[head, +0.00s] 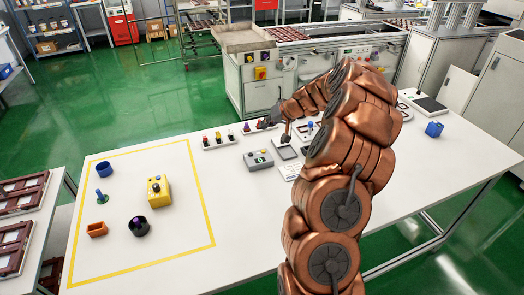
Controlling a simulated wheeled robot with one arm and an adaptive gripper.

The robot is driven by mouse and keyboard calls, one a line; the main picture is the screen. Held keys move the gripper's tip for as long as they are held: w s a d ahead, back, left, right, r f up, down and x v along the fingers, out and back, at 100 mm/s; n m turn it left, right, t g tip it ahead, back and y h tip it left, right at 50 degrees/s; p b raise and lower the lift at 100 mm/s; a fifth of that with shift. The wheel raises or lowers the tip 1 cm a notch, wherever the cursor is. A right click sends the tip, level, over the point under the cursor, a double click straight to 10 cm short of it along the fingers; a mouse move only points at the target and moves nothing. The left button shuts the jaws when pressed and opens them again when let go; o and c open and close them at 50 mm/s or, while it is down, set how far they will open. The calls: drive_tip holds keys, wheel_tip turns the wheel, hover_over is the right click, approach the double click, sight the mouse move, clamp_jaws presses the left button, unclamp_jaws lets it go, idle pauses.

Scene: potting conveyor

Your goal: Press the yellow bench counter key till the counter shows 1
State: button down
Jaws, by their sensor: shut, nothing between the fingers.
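The bench counter is a grey box (258,163) on the white table, left of my arm. Its yellow key (264,152) shows small on top. A small greenish display sits on the box, and its number is too small to read. My gripper (286,138) is small in the view, beyond and to the right of the counter. It is shut and empty, pointing down, apart from the key in the picture. Its height above the table is hard to tell.
A row of small coloured items (217,140) lies behind the counter. The front middle of the table is clear.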

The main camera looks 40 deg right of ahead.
drive_tip(key=b, duration=0.2)
hover_over(265, 151)
wheel_tip(265, 151, down, 8)
drive_tip(key=shift+r, duration=0.25)
drive_tip(key=shift+f+b, duration=0.65)
drive_tip(key=shift+f+b, duration=0.8)
drive_tip(key=shift+b, duration=0.55)
idle(1.6)
drive_tip(key=shift+r, duration=0.85)
drive_tip(key=shift+r, duration=0.1)
drive_tip(key=shift+r+p, duration=0.5)
drive_tip(key=shift+r, duration=1.9)
